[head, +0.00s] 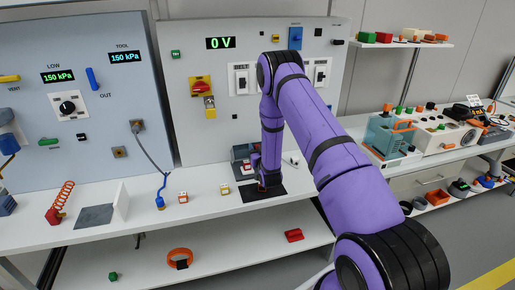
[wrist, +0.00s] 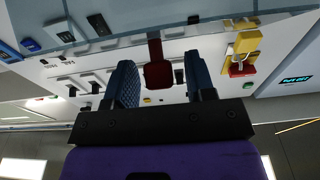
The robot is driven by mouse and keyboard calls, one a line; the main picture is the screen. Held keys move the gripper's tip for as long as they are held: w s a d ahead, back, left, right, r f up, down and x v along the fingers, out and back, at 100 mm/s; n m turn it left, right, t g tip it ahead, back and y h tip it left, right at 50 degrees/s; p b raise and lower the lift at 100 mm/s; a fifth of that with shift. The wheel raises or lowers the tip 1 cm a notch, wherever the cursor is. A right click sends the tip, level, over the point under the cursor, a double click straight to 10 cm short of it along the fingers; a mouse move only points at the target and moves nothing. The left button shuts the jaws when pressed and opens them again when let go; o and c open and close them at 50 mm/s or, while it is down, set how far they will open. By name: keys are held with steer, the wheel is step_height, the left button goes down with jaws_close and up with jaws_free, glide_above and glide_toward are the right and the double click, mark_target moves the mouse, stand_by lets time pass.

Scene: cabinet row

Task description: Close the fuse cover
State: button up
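In the wrist view, which looks upside down, a dark red piece (wrist: 158,72) with a narrow stem shows between my fingers. It looks like the fuse cover, but I cannot tell for certain or how far it stands open. My gripper (wrist: 163,80) is open, its two blue fingers apart on either side of this piece, with a visible gap at the right finger. I cannot tell its depth from the piece. In the head view my purple arm hides the panel area behind it, and the fuse cover cannot be made out there.
A pale panel (head: 185,125) carries a 0 V display (head: 219,43), white switches (head: 241,79) and a red-and-yellow lockout (head: 201,87), also in the wrist view (wrist: 243,50). A white counter (head: 215,205) runs below, with small blocks and a dark box (head: 241,153) near my arm.

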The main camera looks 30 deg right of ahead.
steer(key=v, duration=1)
steer(key=shift+s, duration=0.4)
steer(key=shift+a, duration=0.1)
steer(key=shift+c, duration=0.5)
